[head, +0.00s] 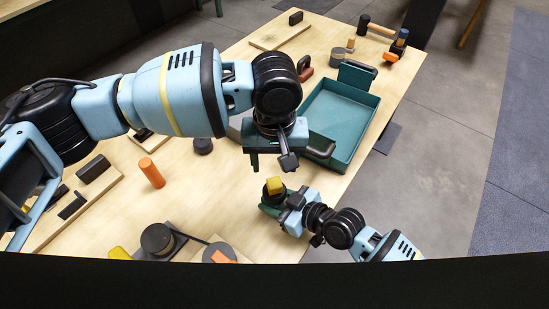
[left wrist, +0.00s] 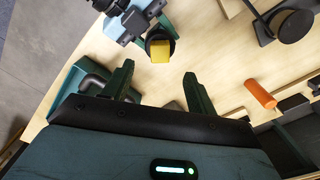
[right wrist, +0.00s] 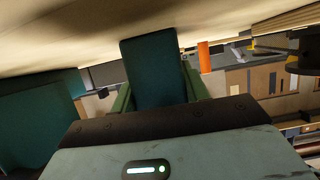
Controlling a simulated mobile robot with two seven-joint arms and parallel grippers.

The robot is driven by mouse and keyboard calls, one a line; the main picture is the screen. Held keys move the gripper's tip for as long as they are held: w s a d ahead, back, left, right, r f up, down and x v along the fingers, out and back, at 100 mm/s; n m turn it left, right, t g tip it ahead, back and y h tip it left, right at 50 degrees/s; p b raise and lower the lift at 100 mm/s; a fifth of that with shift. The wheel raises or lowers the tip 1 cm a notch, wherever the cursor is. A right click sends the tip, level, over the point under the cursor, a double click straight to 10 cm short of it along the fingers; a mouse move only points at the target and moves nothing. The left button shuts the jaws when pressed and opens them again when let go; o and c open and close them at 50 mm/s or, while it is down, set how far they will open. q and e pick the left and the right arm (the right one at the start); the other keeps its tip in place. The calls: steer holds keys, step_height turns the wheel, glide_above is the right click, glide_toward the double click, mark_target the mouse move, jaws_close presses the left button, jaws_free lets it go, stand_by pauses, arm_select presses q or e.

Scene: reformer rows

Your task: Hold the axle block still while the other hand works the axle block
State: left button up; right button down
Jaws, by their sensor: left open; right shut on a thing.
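The axle block seems to be the dark teal block (right wrist: 152,72) between my right fingers in the right wrist view. A yellow square piece (head: 275,185) and a dark round part show at that gripper in the head view; the yellow piece also shows in the left wrist view (left wrist: 160,51). My right gripper (head: 279,198) is shut on the block, low over the front of the table. My left gripper (head: 270,160) is open and empty, just behind and above it. In the left wrist view its fingers (left wrist: 160,85) are apart, with the yellow piece beyond them.
A teal tray (head: 368,139) stands close to the right of my left gripper. Dark round parts (head: 157,238) lie at the front left. A hammer (head: 379,28) and small tools lie at the back right.

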mark_target(274, 182)
arm_select(q)
steer(key=shift+n, duration=0.9)
steer(key=shift+f, duration=0.1)
steer(key=shift+f, duration=3.9)
